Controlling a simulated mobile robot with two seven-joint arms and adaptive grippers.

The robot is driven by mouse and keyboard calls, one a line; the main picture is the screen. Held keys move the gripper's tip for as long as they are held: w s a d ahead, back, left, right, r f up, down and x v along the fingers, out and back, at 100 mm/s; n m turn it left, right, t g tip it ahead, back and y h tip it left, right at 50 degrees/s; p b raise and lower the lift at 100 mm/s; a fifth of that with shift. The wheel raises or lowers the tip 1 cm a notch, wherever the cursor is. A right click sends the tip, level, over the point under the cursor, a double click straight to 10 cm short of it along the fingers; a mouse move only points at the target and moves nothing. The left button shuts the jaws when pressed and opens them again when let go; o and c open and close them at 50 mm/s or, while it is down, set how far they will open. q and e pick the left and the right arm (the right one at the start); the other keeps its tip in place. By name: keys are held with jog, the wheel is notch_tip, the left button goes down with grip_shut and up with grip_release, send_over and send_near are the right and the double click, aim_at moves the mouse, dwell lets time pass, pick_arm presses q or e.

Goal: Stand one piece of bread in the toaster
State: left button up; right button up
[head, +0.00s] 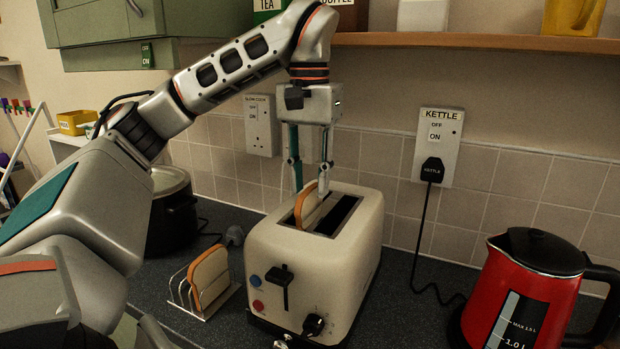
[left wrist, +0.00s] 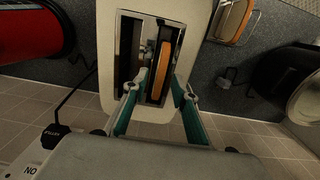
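The cream toaster (head: 320,262) stands on the dark worktop with two slots. A slice of bread (head: 309,207) stands upright in its left slot, its top above the rim; its crust also shows in the left wrist view (left wrist: 160,74). The other slot is empty. My left gripper (head: 308,188) points down over the toaster, its fingers apart on either side of the slice; the left wrist view (left wrist: 160,88) shows a gap beside the bread. A second slice (head: 209,276) stands in a wire rack (head: 184,296) left of the toaster. My right gripper is out of view.
A red kettle (head: 525,290) stands at the right, with its cord running to a wall socket (head: 437,145). A black pot (head: 171,212) is behind the rack. A wooden shelf (head: 470,40) with canisters hangs above. The worktop between toaster and kettle is mostly clear.

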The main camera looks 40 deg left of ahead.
pick_arm(q)
notch_tip(320, 180, up, 12)
dwell(0.8)
dwell(0.7)
